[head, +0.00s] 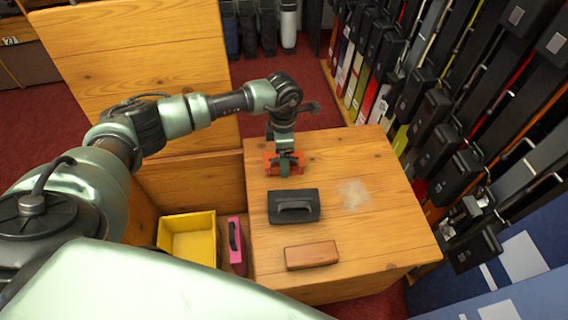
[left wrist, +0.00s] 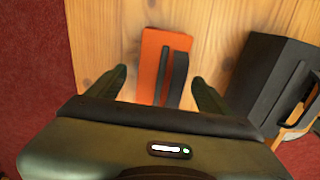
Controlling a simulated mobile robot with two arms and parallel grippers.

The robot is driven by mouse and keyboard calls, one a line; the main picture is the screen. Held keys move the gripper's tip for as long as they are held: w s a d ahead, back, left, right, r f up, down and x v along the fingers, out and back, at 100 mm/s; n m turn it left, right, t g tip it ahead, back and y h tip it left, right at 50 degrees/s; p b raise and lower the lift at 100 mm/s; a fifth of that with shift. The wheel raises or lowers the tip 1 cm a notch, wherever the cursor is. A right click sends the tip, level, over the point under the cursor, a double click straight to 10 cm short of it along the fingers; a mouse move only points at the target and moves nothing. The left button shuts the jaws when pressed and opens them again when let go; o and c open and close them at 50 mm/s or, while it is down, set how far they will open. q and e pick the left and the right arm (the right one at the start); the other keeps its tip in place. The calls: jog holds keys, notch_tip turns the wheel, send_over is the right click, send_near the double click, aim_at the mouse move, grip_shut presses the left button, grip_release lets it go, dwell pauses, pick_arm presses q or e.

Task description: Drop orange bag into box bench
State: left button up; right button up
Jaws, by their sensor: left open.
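The orange bag (head: 270,165), a flat block with a dark handle, lies near the far left corner of the wooden top. My left gripper (head: 285,168) is right over it, pointing down. In the left wrist view the orange bag (left wrist: 150,62) and its handle show between the two spread fingers of my left gripper (left wrist: 160,88). The fingers are open, with a gap visible on each side of the bag. The box bench (head: 195,180) is open left of the wooden top, its large lid (head: 130,60) raised behind. My right gripper is not in view.
Inside the box bench are a yellow bin (head: 188,238) and a pink bag (head: 236,245). A black bag (head: 293,206) with a handle and a brown block (head: 312,255) lie on the wooden top (head: 370,230). A tall rack of dark cases (head: 430,120) stands at right.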

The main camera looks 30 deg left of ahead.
pick_arm(q)
notch_tip(320, 180, down, 2)
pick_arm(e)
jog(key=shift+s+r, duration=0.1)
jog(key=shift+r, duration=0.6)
pick_arm(q)
jog(key=shift+c, duration=0.3)
